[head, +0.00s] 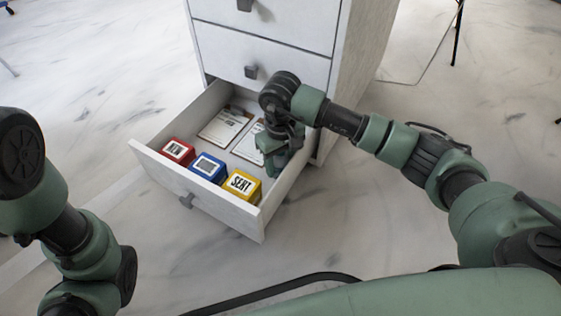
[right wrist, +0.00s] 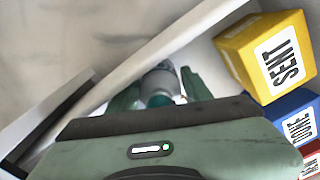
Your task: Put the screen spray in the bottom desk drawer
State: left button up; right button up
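The bottom desk drawer (head: 215,213) is pulled open. My right gripper (head: 280,160) points down into its right side. In the right wrist view, the screen spray (right wrist: 160,84), a pale bottle with a teal part, sits between the green fingers of the right gripper (right wrist: 160,92). Both fingertips appear to touch its sides. The spray is hidden in the head view. Whether it rests on the drawer floor is not clear. My left arm shows at the left, but its gripper is out of view.
A red box (head: 178,152), a blue box (head: 208,168) and a yellow box (head: 242,186) line the drawer's front; the yellow one is close to my right gripper. Flat cards (head: 225,125) lie behind them. The closed drawer above (head: 262,66) overhangs the back.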

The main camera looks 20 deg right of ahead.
jog(key=shift+r, duration=0.1)
notch_tip(320, 180, up, 11)
jog(key=p, duration=0.7)
jog(key=shift+f+p, duration=0.2)
jog(key=shift+p, duration=0.15)
jog(key=shift+r, duration=0.45)
jog(key=shift+r+p, duration=0.3)
jog(key=shift+p, duration=0.1)
